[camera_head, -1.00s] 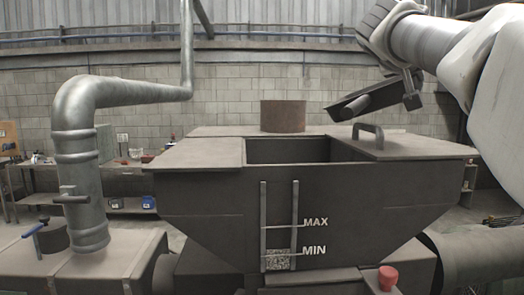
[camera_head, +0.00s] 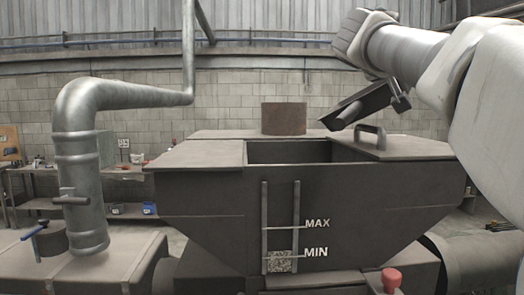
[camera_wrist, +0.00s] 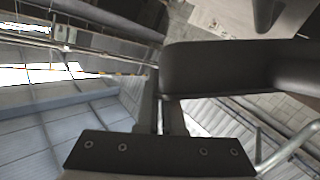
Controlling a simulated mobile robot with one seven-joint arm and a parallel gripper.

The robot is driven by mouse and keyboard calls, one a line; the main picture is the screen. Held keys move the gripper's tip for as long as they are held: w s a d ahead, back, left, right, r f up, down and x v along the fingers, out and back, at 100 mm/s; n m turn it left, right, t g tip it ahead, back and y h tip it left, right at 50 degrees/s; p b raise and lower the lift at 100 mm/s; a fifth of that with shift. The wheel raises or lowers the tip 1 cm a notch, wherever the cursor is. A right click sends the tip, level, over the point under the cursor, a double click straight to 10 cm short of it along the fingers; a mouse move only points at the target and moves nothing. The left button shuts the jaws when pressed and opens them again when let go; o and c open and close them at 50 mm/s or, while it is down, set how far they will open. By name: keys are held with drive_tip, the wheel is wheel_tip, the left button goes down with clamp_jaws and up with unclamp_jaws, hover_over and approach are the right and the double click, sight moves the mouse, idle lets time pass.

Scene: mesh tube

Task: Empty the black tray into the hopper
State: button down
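The black tray (camera_head: 372,100) hangs tilted above the hopper, its lower left end near the right side of the opening. A rounded dark part (camera_head: 349,114) shows at its lower end; I cannot tell if it is tray or contents. My gripper (camera_head: 400,101) is shut on the tray's right end. In the wrist view, the tray (camera_wrist: 215,68) extends to the right from my gripper's fingers (camera_wrist: 161,115). The hopper (camera_head: 225,205) is open at the top between flat lids, and the inside bottom is hidden. Its front gauge shows grains near MIN.
A raised handle (camera_head: 371,135) stands on the hopper's right lid, just below the tray. A short round stub (camera_head: 284,118) rises behind the opening. A thick metal pipe (camera_head: 78,150) stands at left, and a red knob (camera_head: 391,279) at lower right.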

sight(370, 95)
drive_tip(key=shift+w+a+r+n+h, duration=0.1)
drive_tip(key=shift+a+r+n+h, duration=0.1)
drive_tip(key=shift+a, duration=0.2)
drive_tip(key=shift+w+a+r+n+h, duration=0.1)
drive_tip(key=shift+a+n+h, duration=0.1)
drive_tip(key=shift+a, duration=0.2)
drive_tip(key=shift+a+b, duration=0.2)
drive_tip(key=shift+b, duration=0.1)
drive_tip(key=shift+a+f+n+t, duration=0.2)
drive_tip(key=shift+a+n+t, duration=0.1)
drive_tip(key=shift+w+a+f+n+h+b, duration=0.2)
drive_tip(key=shift+a+n+h+b, duration=0.15)
drive_tip(key=shift+a+b, duration=0.3)
drive_tip(key=shift+a+r+n+t, duration=0.25)
drive_tip(key=shift+a+r+t, duration=0.05)
drive_tip(key=shift+a+r, duration=0.05)
drive_tip(key=shift+d+f, duration=0.25)
drive_tip(key=shift+d, duration=0.05)
drive_tip(key=shift+w+a+r+n+t+h+p, duration=0.15)
drive_tip(key=shift+a+r+n+p, duration=0.2)
drive_tip(key=shift+a+r, duration=0.2)
drive_tip(key=shift+w+a+r+n+t+h+p, duration=0.15)
drive_tip(key=shift+a+r+n+p, duration=0.25)
drive_tip(key=shift+a, duration=0.2)
idle(0.3)
